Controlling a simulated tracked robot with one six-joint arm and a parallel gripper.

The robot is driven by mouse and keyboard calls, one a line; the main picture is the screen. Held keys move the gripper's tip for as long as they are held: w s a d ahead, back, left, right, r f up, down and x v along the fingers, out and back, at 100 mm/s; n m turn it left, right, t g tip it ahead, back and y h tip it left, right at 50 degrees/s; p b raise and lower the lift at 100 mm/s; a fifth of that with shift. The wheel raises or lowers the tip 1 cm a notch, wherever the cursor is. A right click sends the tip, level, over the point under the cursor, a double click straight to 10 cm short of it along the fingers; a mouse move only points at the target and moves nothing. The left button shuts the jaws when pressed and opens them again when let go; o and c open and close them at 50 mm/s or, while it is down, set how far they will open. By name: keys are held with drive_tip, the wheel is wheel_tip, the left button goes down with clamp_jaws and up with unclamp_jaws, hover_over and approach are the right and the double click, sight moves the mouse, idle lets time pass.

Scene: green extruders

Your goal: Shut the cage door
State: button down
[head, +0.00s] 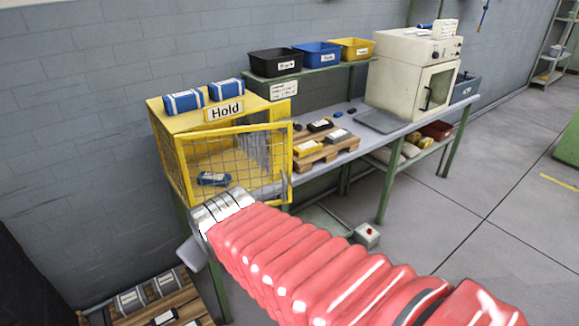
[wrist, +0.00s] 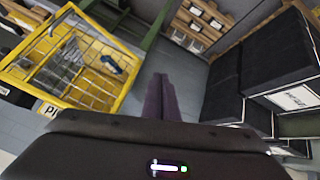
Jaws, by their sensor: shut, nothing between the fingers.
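The yellow cage (head: 160,118) labelled Hold stands at the left end of the bench. Its yellow-framed mesh door (head: 291,150) spans the front and seems ajar, with its right edge out from the cage; the exact gap is hard to judge. A blue item (head: 213,179) lies inside behind the mesh. In the wrist view the door's mesh and frame (wrist: 122,97) show at upper left. My gripper (wrist: 161,78) is shut and empty, pointing to the right of the door, apart from it. In the head view my arm covers the area below the cage, and my fingers are hidden.
Two blue-and-white packs (head: 184,102) lie on the cage top. A pallet (head: 322,150) with boxes and a cream oven (head: 405,75) are on the bench to the right. Black boxes (wrist: 276,68) stand at right in the wrist view. Open floor (head: 480,200) lies at right.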

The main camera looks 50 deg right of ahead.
drive_tip(key=w+d+f+n+t+h, duration=0.2)
drive_tip(key=w+d+n, duration=0.15)
drive_tip(key=d, duration=0.65)
drive_tip(key=w+d+f+n+t+h, duration=0.2)
drive_tip(key=w+d, duration=0.2)
drive_tip(key=d, duration=0.5)
drive_tip(key=s+d+f+n+t+h, duration=0.1)
drive_tip(key=s+d+n, duration=0.1)
drive_tip(key=d, duration=0.4)
drive_tip(key=s+d+f+n+t+h, duration=0.2)
drive_tip(key=s+d, duration=0.2)
drive_tip(key=d, duration=0.2)
drive_tip(key=shift+d+h, duration=0.25)
drive_tip(key=shift+h, duration=0.05)
drive_tip(key=shift+d+f+n, duration=0.1)
drive_tip(key=shift+n, duration=0.15)
